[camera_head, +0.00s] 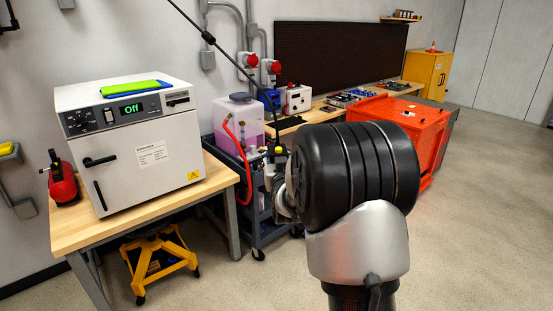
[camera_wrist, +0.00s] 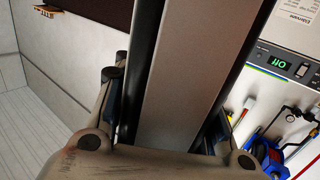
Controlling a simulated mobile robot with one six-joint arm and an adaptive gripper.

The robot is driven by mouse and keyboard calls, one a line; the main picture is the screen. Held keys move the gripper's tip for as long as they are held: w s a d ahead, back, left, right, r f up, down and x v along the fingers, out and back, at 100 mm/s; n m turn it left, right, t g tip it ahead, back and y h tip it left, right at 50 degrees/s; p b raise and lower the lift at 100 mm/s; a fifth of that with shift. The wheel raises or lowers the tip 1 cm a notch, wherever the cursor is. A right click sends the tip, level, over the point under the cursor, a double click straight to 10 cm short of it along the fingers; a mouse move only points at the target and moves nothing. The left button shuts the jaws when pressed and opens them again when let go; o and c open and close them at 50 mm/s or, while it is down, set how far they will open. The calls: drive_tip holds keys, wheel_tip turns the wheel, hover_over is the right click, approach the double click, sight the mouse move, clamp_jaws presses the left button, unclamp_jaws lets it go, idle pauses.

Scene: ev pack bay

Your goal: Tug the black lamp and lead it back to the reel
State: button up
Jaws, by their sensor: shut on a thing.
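The black lamp (camera_wrist: 184,75) fills the middle of the wrist view as a long bar with dark edges and a grey-brown face. It runs up out of the picture. My gripper (camera_wrist: 165,118) is shut on it, with a finger on either side. In the head view a black cord (camera_head: 240,88) slants down from the top edge, with a black ball stop (camera_head: 208,38) on it, towards my gripper. My arm hides most of the gripper and lamp there. The reel is not in view.
A white oven (camera_head: 150,152) reading "Off" stands on a wooden table (camera_head: 160,207) at left. A grey cart (camera_head: 262,215) with a pinkish tank (camera_head: 238,118) stands behind my arm. An orange cabinet (camera_head: 425,125) is at right. Floor at far right is clear.

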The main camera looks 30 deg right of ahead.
drive_tip(key=shift+w, duration=0.15)
drive_tip(key=s+d+b, duration=0.1)
drive_tip(key=s+d, duration=0.2)
drive_tip(key=s, duration=0.6)
drive_tip(key=s+d+b, duration=0.1)
drive_tip(key=s+d, duration=0.3)
drive_tip(key=s, duration=0.5)
drive_tip(key=s+d+b, duration=0.1)
drive_tip(key=s+d, duration=0.2)
drive_tip(key=s, duration=0.7)
drive_tip(key=shift+d, duration=0.25)
idle(1.6)
drive_tip(key=shift+s, duration=0.15)
drive_tip(key=shift+s+d, duration=0.25)
drive_tip(key=shift+s, duration=0.35)
drive_tip(key=w+a+r, duration=0.3)
drive_tip(key=w, duration=0.6)
drive_tip(key=w+a+r+b, duration=0.1)
drive_tip(key=w+a+r, duration=0.2)
drive_tip(key=w, duration=0.5)
drive_tip(key=w+a+r+b, duration=0.1)
drive_tip(key=w+a+r, duration=0.3)
drive_tip(key=w, duration=0.5)
drive_tip(key=shift+w, duration=0.35)
